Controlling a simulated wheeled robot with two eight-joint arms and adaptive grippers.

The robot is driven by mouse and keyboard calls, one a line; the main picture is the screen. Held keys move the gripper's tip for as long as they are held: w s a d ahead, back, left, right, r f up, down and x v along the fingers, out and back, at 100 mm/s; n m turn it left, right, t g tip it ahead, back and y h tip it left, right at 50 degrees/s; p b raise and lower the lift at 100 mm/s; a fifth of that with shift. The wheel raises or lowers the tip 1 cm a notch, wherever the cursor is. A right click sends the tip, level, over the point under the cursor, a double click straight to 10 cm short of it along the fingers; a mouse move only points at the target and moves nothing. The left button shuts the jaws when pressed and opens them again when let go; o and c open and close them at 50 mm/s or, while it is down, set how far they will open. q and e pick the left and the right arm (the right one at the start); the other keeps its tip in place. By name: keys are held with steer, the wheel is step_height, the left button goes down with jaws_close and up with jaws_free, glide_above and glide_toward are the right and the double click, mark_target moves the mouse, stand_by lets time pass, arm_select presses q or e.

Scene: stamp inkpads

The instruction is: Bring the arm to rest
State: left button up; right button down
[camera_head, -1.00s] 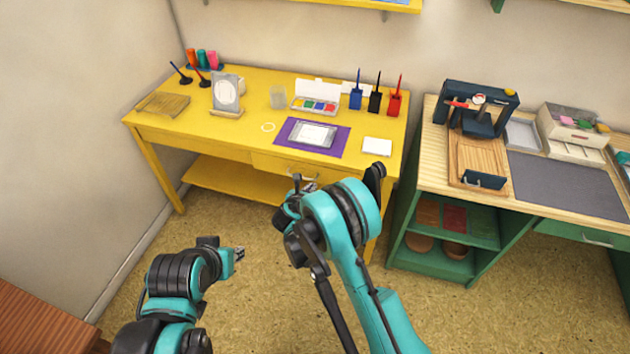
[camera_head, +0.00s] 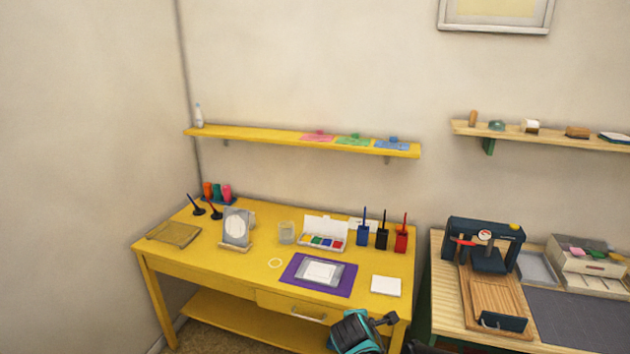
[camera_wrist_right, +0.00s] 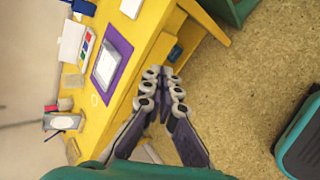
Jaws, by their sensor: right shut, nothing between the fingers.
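My right gripper (camera_wrist_right: 168,76) shows in the right wrist view. Its fingers are together with nothing between them. In that view it is in front of the yellow desk's front edge, over the floor, and I see no contact with the desk. In the head view only a teal and black part of my right arm shows at the bottom edge, in front of the yellow desk (camera_head: 200,262); the right gripper cannot be made out there. My left arm and gripper are in neither current view.
The desk holds a purple mat (camera_head: 293,279) with a clear block, an ink palette (camera_head: 322,242), a white pad (camera_head: 386,286), stamp holders and a framed stand (camera_head: 237,228). A green workbench (camera_head: 452,290) with a press stands right. Floor (camera_wrist_right: 245,95) before the desk looks clear.

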steer(key=s+d+r+m+y, duration=0.1)
steer(key=s+d+m, duration=0.2)
steer(key=s+m, duration=0.6)
steer(key=s+d+r+m+g+y, duration=0.1)
steer(key=s+d+r+m, duration=0.1)
steer(key=s+m, duration=0.7)
steer(key=s, duration=0.5)
steer(key=shift+s+d+r+y, duration=0.3)
steer(key=shift+s+d+y, duration=0.1)
